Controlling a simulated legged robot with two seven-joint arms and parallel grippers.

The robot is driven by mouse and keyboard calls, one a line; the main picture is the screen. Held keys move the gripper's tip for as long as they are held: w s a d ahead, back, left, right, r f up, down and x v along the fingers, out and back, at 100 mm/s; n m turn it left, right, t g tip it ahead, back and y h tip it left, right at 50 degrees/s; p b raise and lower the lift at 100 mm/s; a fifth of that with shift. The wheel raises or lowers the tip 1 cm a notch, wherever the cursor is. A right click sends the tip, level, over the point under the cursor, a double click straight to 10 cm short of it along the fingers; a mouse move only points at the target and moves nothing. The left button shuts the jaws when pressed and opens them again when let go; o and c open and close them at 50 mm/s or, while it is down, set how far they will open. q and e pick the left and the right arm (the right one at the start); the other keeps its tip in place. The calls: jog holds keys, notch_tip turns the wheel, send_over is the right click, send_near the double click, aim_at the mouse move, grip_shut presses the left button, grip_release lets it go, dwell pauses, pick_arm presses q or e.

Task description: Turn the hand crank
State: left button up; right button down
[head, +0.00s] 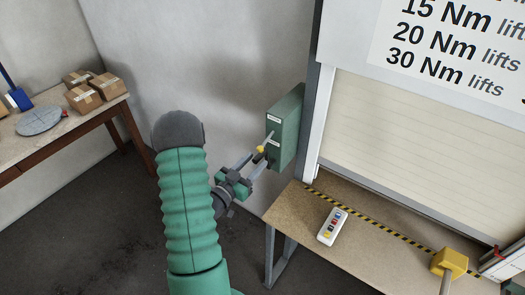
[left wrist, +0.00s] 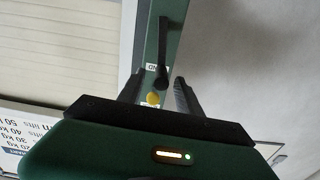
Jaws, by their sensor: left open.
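The hand crank is on a green wall box (head: 286,128) beside the shutter frame. Its yellow knob (head: 261,149) shows at the box's front, and in the left wrist view the yellow knob (left wrist: 153,99) appears low between the fingers. The dark crank arm (left wrist: 163,50) runs up from near it along the green box face. My left gripper (head: 255,162) is open, its fingers pointing at the box, one on each side of the knob in the wrist view. Whether either finger touches the knob I cannot tell. My right gripper is in neither view.
A bench (head: 290,215) below the shutter (head: 420,130) carries a white button panel (head: 332,226) and a yellow-headed post (head: 449,262). A table (head: 65,135) at the left holds cardboard boxes (head: 84,95) and a grey disc (head: 39,120). The floor between is clear.

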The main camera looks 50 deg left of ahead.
aim_at(262, 155)
pick_arm(q)
jog(key=x, duration=0.2)
jog(key=p+x, duration=0.1)
jog(key=x, duration=0.1)
jog(key=shift+w+a, duration=0.1)
jog(key=shift+a, duration=0.3)
jog(key=shift+w+f, duration=0.1)
jog(key=shift+w, duration=0.2)
jog(key=shift+d, duration=0.25)
jog(key=shift+c, duration=1.4)
jog(key=shift+s, duration=0.1)
grip_shut()
